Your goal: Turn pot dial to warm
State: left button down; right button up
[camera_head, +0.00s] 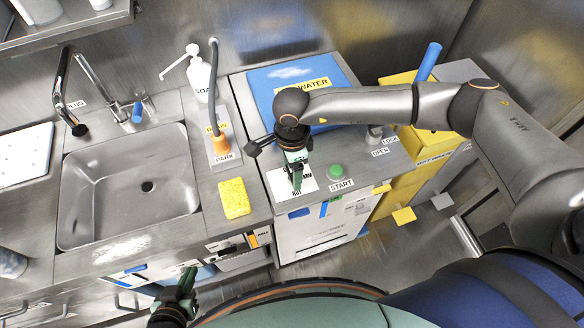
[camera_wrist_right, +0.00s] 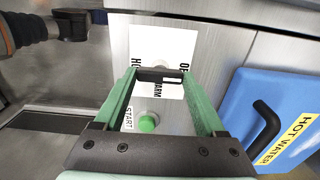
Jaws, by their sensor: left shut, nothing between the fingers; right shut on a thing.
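My right gripper (camera_head: 297,182) is at the white dial label (camera_head: 306,181) on the steel counter, left of the green START button (camera_head: 337,171). In the right wrist view my right gripper (camera_wrist_right: 160,76) is shut on the small dark dial (camera_wrist_right: 172,80), which is mostly hidden by the fingertips. The dial label (camera_wrist_right: 145,42) carries OFF at right, WARM near the fingertips and a partly covered HOT at left. I cannot tell exactly where the dial points. My left gripper (camera_head: 187,283) is shut and empty, low in front of the counter.
The blue HOT WATER lid (camera_head: 268,102) lies behind the dial. A sink (camera_head: 110,200), yellow sponge (camera_head: 234,198) and soap bottle (camera_head: 199,78) are to the left. Yellow bins (camera_head: 398,190) stand at right. The START button (camera_wrist_right: 148,122) sits close to my right fingers.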

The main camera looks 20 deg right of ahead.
jog(key=m+b, duration=0.2)
jog(key=m, duration=0.1)
jog(key=shift+f+m, duration=0.1)
jog(key=shift+m, duration=0.3)
jog(key=m+b, duration=0.2)
jog(key=m, duration=0.3)
jog(key=shift+m, duration=0.3)
jog(key=m+b, duration=0.1)
jog(key=m, duration=0.3)
jog(key=shift+b, duration=0.3)
jog(key=shift+m+b, duration=0.35)
jog(key=shift+m, duration=1.75)
jog(key=o, duration=1.3)
